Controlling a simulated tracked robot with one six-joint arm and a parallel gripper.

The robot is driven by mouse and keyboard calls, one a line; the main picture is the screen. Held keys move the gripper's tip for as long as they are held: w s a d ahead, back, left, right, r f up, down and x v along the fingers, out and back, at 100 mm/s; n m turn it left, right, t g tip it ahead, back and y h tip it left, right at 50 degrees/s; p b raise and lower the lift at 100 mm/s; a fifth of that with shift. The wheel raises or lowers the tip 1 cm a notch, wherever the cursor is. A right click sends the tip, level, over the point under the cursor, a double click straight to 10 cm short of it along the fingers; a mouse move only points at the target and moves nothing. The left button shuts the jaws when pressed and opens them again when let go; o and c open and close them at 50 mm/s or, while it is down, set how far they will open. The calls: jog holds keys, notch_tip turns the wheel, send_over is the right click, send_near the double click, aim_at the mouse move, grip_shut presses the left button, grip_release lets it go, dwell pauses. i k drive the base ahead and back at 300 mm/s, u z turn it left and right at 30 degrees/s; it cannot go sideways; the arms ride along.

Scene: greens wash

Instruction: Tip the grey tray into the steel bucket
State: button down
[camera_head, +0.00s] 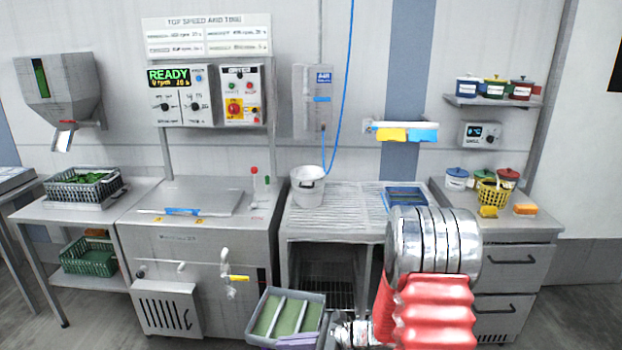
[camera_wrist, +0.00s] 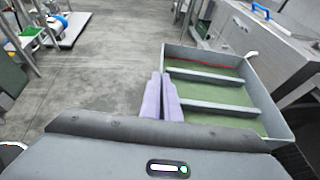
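The grey tray (camera_head: 261,336) is at the bottom centre of the head view, in front of the steel bench. It is rectangular, with a green inside crossed by grey bars. It looks roughly level and off the floor. In the wrist view the tray (camera_wrist: 277,107) lies right of centre. My gripper (camera_wrist: 163,92) has two purple fingers close together at the tray's left wall, seemingly pinching it. The gripper also shows in the head view (camera_head: 298,340) at the tray's near edge. The steel bucket (camera_head: 307,187) stands upright on the ribbed draining board; its inside is mostly hidden.
The draining board (camera_head: 345,222) is mostly clear, with a blue tray (camera_head: 404,196) at its right. The steel washer cabinet (camera_head: 195,240) stands left, with a protruding tap (camera_head: 226,262). A black basket of greens (camera_head: 83,187) is on the far-left table.

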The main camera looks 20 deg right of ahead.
aim_at(308, 181)
jog(key=i, duration=0.9)
jog(key=u, duration=0.05)
